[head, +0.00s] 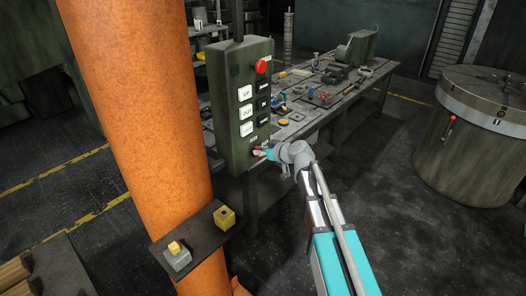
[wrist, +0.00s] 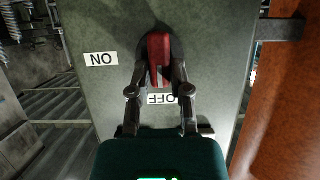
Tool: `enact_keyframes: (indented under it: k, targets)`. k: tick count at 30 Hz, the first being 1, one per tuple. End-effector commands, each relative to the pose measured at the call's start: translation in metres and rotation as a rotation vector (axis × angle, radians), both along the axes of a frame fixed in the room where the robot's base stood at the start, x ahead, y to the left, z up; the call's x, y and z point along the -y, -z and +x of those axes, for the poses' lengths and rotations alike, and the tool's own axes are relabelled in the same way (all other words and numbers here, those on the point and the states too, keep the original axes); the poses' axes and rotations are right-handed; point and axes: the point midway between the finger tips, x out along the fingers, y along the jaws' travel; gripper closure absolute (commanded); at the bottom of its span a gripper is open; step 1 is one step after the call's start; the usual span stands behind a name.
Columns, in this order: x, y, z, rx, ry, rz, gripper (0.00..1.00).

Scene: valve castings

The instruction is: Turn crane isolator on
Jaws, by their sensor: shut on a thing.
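The crane isolator is a red handle (wrist: 158,48) on a dark round base, low on the grey-green crane control box (head: 238,110). In the wrist view the picture is upside down: an ON label (wrist: 101,59) lies left of the handle and an OFF label (wrist: 162,99) lies below it. The handle points toward OFF. My gripper (wrist: 160,78) is shut on the handle, one finger on each side. In the head view my gripper (head: 264,153) reaches the box's lower front, and the handle is mostly hidden there.
The box also carries a red button (head: 262,66) and several labelled push buttons. An orange column (head: 140,110) stands close at left, with a small shelf (head: 195,243) holding two blocks. A cluttered workbench (head: 345,98) is behind.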

Motion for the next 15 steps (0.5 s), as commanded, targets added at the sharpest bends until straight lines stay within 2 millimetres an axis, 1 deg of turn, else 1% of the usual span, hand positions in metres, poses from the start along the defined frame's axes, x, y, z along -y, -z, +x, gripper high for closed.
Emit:
enact_keyframes:
  k: [1, 8, 15]
  targets:
    - [-0.0019, -0.0011, 0.0036, -0.002, 0.004, 0.008, 1.0]
    - [-0.0036, -0.0005, 0.0054, -0.055, 0.003, 0.051, 1.0]
    - [-0.0033, 0.0007, 0.0075, -0.174, 0.0, 0.145, 1.0]
